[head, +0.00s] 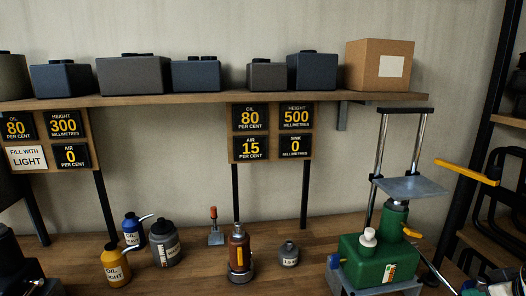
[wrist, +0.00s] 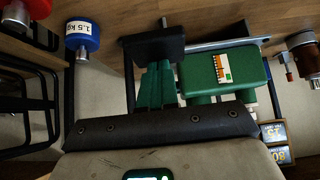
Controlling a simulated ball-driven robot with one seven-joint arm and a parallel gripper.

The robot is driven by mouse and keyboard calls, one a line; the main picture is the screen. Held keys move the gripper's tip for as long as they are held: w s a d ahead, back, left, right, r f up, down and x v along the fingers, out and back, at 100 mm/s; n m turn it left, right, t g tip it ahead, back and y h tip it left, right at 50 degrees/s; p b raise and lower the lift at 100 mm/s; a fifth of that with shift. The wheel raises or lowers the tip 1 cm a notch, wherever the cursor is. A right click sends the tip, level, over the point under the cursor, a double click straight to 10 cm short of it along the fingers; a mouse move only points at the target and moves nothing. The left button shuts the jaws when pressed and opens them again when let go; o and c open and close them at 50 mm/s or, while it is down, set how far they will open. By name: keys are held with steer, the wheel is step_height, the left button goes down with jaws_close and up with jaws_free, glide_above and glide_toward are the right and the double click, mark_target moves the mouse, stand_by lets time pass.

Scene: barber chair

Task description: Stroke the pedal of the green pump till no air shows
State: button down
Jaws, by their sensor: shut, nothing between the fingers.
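The green pump (head: 375,262) stands at the right of the bench in the head view, under a grey plate between two upright rods. Its green body with a striped label (wrist: 222,68) also shows in the wrist view. A grey bar (head: 432,268) slopes down from the pump's right side; I cannot tell whether it is the pedal. The air sign (head: 251,148) on the middle board reads 15 per cent. My gripper (wrist: 157,48) is shut and empty, beside the pump in the wrist view. I cannot tell whether it touches anything.
A brown flask (head: 240,253) and a small grey weight (head: 288,254) stand left of the pump. Oil bottles (head: 115,266) stand farther left. A blue weight marked 1.5 kg (wrist: 82,37) is on the pump's other side, near a black rack (wrist: 25,100).

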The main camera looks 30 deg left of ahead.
steer(key=f, duration=0.1)
steer(key=f+b, duration=0.1)
steer(key=f, duration=0.2)
steer(key=shift+w+a+f+b, duration=0.2)
steer(key=shift+a+f+b, duration=0.05)
steer(key=shift+f+b, duration=0.15)
steer(key=r+p, duration=0.3)
steer(key=r, duration=0.1)
steer(key=r+p, duration=0.2)
steer(key=shift+s+d+p, duration=0.2)
steer(key=shift+s+p, duration=0.1)
steer(key=shift+p, duration=0.05)
steer(key=f+b, duration=0.1)
steer(key=f, duration=0.1)
steer(key=f+b, duration=0.1)
steer(key=f, duration=0.1)
steer(key=f+b, duration=0.1)
steer(key=f, duration=0.1)
steer(key=shift+w+a, duration=0.2)
steer(key=shift+w, duration=0.1)
steer(key=r+p, duration=0.1)
steer(key=r, duration=0.1)
steer(key=r+p, duration=0.4)
steer(key=shift+s+d, duration=0.25)
steer(key=shift+s, duration=0.05)
stand_by(0.6)
